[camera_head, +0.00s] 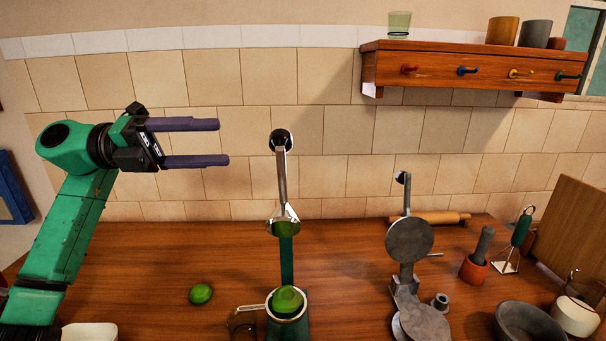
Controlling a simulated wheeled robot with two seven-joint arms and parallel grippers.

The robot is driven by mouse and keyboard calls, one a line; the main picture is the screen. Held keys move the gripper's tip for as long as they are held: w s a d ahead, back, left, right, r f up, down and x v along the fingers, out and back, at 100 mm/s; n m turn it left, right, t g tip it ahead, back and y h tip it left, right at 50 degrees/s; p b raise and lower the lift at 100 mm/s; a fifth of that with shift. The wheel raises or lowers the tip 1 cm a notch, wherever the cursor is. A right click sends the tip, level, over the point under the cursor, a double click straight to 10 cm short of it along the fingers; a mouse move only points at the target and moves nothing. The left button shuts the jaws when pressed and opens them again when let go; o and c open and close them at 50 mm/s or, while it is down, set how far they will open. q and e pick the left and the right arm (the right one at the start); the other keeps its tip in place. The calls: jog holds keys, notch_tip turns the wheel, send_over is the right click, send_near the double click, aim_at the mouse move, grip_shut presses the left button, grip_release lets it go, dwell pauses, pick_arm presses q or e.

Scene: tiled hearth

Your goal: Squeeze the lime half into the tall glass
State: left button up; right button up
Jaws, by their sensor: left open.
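A lime half (287,299), green and domed, sits in the round metal strainer (305,309) at the front of a green press. The press lever (281,180) stands upright with a black ball at its top. Its metal pressing cup (283,226) is raised, apart from the lime half. A greenish clear glass (399,25) stands on the wall shelf; I cannot tell if it is the tall glass. What is under the strainer is cut off by the frame. My left gripper (223,142), with purple fingers, is open and empty, left of the lever. My right gripper is out of view.
A green lime (200,294) lies on the wooden counter (160,265) left of the press. Right of it stand a grey metal press (409,240), a rolling pin (437,218), a mortar (474,270) and a dark bowl (528,322). The shelf (455,62) overhangs the right.

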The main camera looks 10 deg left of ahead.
pick_arm(q)
jog(key=p+x, duration=0.4)
jog(key=x, duration=1)
jog(key=shift+s+d+r, duration=0.25)
jog(key=shift+r, duration=0.1)
jog(key=c, duration=0.3)
grip_shut()
